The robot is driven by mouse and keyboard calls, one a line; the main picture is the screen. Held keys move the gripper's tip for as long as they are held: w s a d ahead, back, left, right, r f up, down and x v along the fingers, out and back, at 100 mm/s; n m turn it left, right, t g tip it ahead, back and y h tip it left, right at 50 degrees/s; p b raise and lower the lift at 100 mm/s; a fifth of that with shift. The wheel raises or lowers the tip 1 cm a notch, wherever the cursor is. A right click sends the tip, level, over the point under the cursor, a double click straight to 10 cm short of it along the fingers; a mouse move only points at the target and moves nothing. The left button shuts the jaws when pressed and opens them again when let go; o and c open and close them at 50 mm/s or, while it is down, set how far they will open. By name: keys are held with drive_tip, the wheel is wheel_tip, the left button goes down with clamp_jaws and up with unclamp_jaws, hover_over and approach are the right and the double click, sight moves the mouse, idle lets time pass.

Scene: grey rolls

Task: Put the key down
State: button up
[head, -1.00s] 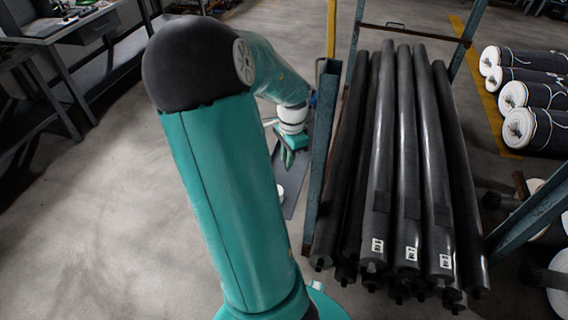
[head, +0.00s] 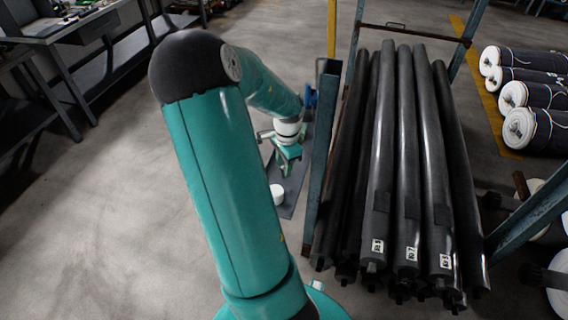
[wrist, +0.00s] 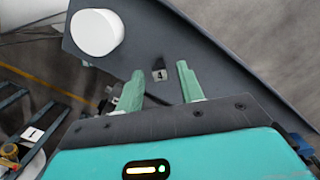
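My gripper (wrist: 160,70) is open, its two green fingers apart with a gap between them. In the head view my gripper (head: 286,165) is low over the same board (head: 290,207), and the key cannot be made out there.
A white round container (wrist: 97,32) stands on the board, also visible in the head view (head: 277,194). A blue rack post (head: 322,160) rises close to the right of my gripper, with long black rolls (head: 407,160) beyond it. Floor to the left (head: 120,200) is clear.

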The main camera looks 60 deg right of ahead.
wheel_tip(320, 180, up, 12)
drive_tip(key=w+a+r+n+t, duration=0.1)
drive_tip(key=w+a+r+n, duration=0.1)
drive_tip(key=w+a+n, duration=0.35)
drive_tip(key=w+a+r+n+t, duration=0.1)
drive_tip(key=w+a+r+n, duration=0.15)
drive_tip(key=a, duration=0.55)
drive_tip(key=w+a+r+n, duration=0.3)
drive_tip(key=a, duration=0.4)
drive_tip(key=s+a+r+n+t, duration=0.1)
drive_tip(key=s+a+r+n, duration=0.1)
drive_tip(key=a+n, duration=0.5)
drive_tip(key=s+a+r+n+t, duration=0.2)
drive_tip(key=a+n, duration=0.5)
drive_tip(key=a, duration=0.8)
drive_tip(key=shift+a+r+h, duration=0.2)
drive_tip(key=shift+r+h, duration=0.1)
drive_tip(key=shift+r, duration=0.15)
drive_tip(key=shift+d, duration=0.2)
